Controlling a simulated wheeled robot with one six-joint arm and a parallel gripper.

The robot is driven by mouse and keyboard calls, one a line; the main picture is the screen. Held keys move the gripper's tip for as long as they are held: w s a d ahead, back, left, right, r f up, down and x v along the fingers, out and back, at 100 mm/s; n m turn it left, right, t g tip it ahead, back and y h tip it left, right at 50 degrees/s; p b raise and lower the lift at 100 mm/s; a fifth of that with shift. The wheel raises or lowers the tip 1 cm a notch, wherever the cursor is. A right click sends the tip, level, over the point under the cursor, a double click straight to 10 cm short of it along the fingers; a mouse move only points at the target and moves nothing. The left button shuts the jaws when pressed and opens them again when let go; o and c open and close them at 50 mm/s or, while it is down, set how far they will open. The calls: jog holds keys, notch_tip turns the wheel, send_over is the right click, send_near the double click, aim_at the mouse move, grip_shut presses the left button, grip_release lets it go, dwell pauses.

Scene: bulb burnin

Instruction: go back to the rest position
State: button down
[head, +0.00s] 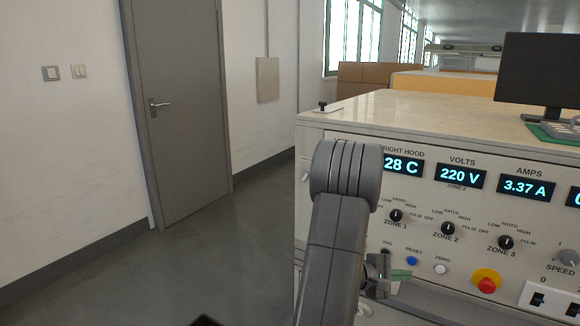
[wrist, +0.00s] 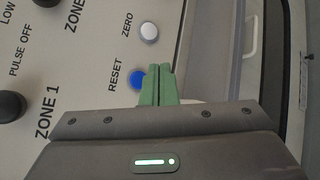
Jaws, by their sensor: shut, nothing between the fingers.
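My gripper (wrist: 159,85) shows in the wrist view with its two green fingers together and nothing between them. Its tips lie over the panel beside the blue RESET button (wrist: 137,78); whether they touch it I cannot tell. In the head view my gripper (head: 402,275) is at the lower middle, in front of the control panel (head: 470,225), partly hidden by my grey arm. The blue RESET button (head: 411,260) and the white ZERO button (head: 441,268) show just right of and above the fingers.
The bench cabinet (head: 450,120) carries a monitor (head: 540,75). Its panel has displays, zone knobs (head: 448,228) and a red emergency button (head: 486,281). Open floor (head: 200,270) lies to the left, before a grey door (head: 180,110).

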jog(key=shift+s+a+f+b, duration=0.15)
jog(key=shift+s+f+b, duration=0.1)
jog(key=shift+b, duration=0.95)
jog(key=shift+s+a, duration=0.3)
jog(key=shift+s, duration=0.15)
jog(key=shift+w+d+r+p, duration=0.35)
jog(key=shift+w+r+p, duration=0.2)
jog(key=shift+p, duration=0.25)
jog(key=shift+w+d+p, duration=0.1)
jog(key=shift+w+p, duration=0.05)
jog(key=shift+p, duration=1.1)
jog(key=shift+w+f+p, duration=0.1)
jog(key=shift+p, duration=1.15)
